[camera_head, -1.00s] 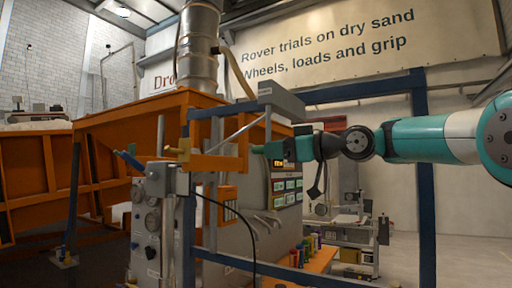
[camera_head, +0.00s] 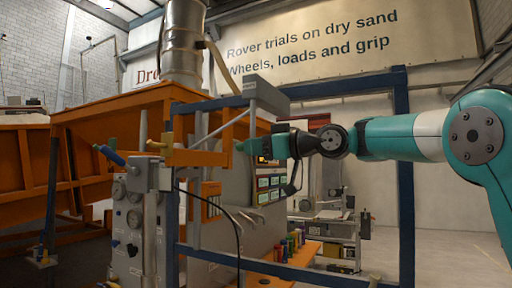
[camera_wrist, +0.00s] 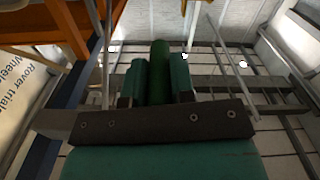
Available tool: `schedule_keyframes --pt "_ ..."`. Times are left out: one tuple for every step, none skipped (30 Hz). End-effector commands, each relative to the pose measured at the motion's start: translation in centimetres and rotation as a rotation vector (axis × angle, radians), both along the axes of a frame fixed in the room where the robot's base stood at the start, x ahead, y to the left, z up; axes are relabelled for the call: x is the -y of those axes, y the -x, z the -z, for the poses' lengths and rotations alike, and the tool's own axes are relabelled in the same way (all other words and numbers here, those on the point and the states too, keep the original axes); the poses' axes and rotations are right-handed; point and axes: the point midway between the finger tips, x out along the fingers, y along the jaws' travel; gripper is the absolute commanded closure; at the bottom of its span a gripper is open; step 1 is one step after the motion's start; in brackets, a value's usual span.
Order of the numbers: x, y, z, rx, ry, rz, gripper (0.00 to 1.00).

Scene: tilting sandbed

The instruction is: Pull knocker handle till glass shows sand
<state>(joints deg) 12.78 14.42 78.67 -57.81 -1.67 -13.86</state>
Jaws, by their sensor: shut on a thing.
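My gripper (camera_head: 250,147) is shut on a green cylindrical handle (camera_wrist: 160,72), taken to be the knocker handle. In the wrist view the handle stands between the two teal fingers, which also show there (camera_wrist: 160,88). In the head view the gripper is at the right side of an orange bracket (camera_head: 200,158) below the orange hopper (camera_head: 110,112), and the handle is mostly hidden by the fingers and bracket. A sight glass with sand cannot be made out clearly.
A blue post frame (camera_head: 403,180) stands around my arm. A grey cabinet with gauges (camera_head: 127,220) and a blue-gripped lever (camera_head: 110,155) are on the left. A panel with green displays (camera_head: 268,183) is behind the gripper. Open floor lies at the right.

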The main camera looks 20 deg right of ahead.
Motion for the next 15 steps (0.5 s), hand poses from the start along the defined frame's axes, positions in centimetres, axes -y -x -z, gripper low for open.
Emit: schedule_keyframes --pt "0.0 0.0 1.2 -0.001 0.001 0.000 1.00" --pt "0.0 0.0 1.7 -0.001 0.001 0.000 1.00" --pt "0.0 0.0 2.3 -0.001 0.001 0.000 1.00" --pt "0.0 0.0 2.8 -0.001 0.001 0.000 1.00" --pt "0.0 0.0 3.2 -0.001 0.001 0.000 1.00" --pt "0.0 0.0 3.8 -0.001 0.001 0.000 1.00" --pt "0.0 0.0 4.1 0.000 0.001 0.000 1.00" --pt "0.0 0.0 4.4 -0.002 0.002 -0.001 1.00" --pt "0.0 0.0 4.6 -0.002 0.002 -0.001 1.00" --pt "0.0 0.0 4.7 -0.002 0.002 -0.001 1.00" --pt "0.0 0.0 4.7 -0.002 0.002 -0.001 1.00" --pt "0.0 0.0 4.6 -0.003 0.002 0.000 1.00" --pt "0.0 0.0 4.6 -0.003 0.002 -0.001 1.00" --pt "0.0 0.0 4.6 -0.004 0.002 -0.001 1.00" --pt "0.0 0.0 4.6 -0.007 0.002 -0.002 1.00"
